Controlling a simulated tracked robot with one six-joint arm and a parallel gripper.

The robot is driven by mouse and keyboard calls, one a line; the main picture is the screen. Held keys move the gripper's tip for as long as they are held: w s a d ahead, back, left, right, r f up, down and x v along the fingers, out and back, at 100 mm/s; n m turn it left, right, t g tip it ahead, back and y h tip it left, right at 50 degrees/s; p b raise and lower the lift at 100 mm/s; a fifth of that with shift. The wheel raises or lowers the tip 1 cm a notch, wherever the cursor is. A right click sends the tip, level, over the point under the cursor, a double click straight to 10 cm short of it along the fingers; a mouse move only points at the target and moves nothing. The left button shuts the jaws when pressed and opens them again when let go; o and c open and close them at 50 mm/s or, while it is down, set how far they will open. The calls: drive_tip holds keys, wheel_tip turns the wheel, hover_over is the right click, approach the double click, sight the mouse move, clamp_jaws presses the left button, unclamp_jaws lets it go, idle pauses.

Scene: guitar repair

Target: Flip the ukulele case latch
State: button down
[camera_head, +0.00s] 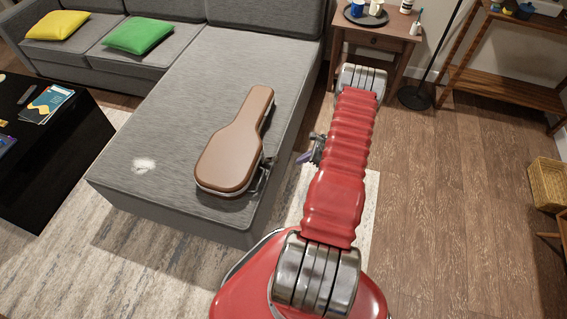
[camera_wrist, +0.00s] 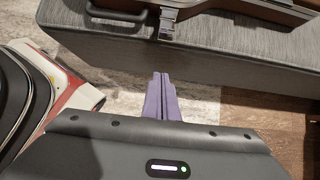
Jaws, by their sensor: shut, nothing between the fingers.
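The brown ukulele case (camera_head: 232,150) lies shut on the grey sofa's chaise, its neck pointing away from me. Its near side shows along the top of the wrist view (camera_wrist: 245,10), with a dark handle (camera_wrist: 115,15) at the left. A small metal latch (camera_wrist: 167,20) hangs on that side, right of the handle. I cannot tell whether it is fastened. My gripper (camera_wrist: 161,76), with purple fingers, is shut and empty. It points toward the latch from below in the wrist view, apart from it. In the head view my gripper (camera_head: 305,156) is partly hidden, right of the case.
The chaise (camera_head: 165,110) has a vertical side facing my gripper. A small wooden side table (camera_head: 378,40) with a tray and cups stands at the back. A lamp base (camera_head: 415,97) and wooden shelf (camera_head: 510,85) are at right.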

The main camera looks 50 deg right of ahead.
sight(271, 160)
drive_tip(key=shift+f, duration=0.15)
drive_tip(key=x, duration=1)
drive_tip(key=r, duration=0.1)
drive_tip(key=w+r, duration=0.1)
drive_tip(key=w+a+r, duration=0.1)
drive_tip(key=shift+r, duration=0.2)
idle(0.4)
drive_tip(key=shift+a, duration=0.15)
